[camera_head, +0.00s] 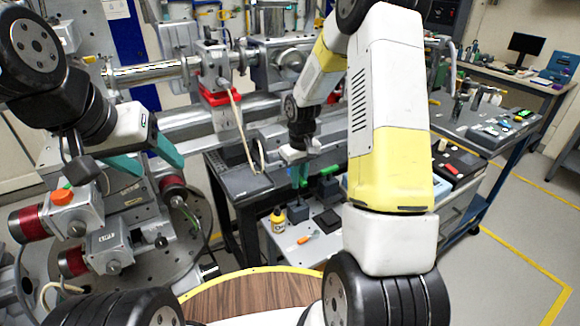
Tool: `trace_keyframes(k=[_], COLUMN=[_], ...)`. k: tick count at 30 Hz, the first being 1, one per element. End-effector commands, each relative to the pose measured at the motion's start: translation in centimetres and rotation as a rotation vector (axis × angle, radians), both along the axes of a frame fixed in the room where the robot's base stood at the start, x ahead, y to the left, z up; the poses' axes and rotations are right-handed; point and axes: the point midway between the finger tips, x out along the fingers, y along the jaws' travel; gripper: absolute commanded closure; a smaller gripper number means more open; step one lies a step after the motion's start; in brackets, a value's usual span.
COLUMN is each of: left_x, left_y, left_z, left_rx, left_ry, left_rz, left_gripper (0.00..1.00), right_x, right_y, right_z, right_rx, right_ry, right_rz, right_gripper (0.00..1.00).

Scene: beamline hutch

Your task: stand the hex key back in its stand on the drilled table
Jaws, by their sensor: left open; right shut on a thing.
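My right gripper (299,181) hangs with its teal fingers pointing down, low over the light-topped table (290,248) in the middle. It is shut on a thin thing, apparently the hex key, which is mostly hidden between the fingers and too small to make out. Small dark blocks (298,214) stand on the table just below the fingers; one may be the stand, but I cannot tell which. A gap seems to remain between fingertips and blocks. My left gripper (148,160) is open and empty at the left, above the metal equipment, far from the table.
A yellow bottle (278,219) and a small orange item (308,237) are on the table near the blocks. Green pieces (325,187) show just right of the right fingers.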

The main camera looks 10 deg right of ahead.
Motion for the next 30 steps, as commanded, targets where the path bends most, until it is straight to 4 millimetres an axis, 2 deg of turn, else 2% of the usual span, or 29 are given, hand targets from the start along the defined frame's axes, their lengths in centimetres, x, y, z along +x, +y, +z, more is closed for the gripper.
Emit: trace_keyframes(k=[10, 30], left_x=[0.0, 0.0], left_y=[0.0, 0.0], left_z=[0.0, 0.0], left_rx=[0.000, 0.000], left_ry=[0.000, 0.000], left_rz=[0.000, 0.000], left_gripper=[0.40, 0.40], right_x=[0.0, 0.0], right_y=[0.0, 0.0], right_z=[-0.2, -2.9], right_rx=[0.000, 0.000], right_ry=[0.000, 0.001], right_rz=[0.000, -0.001], right_gripper=[1.00, 1.00])
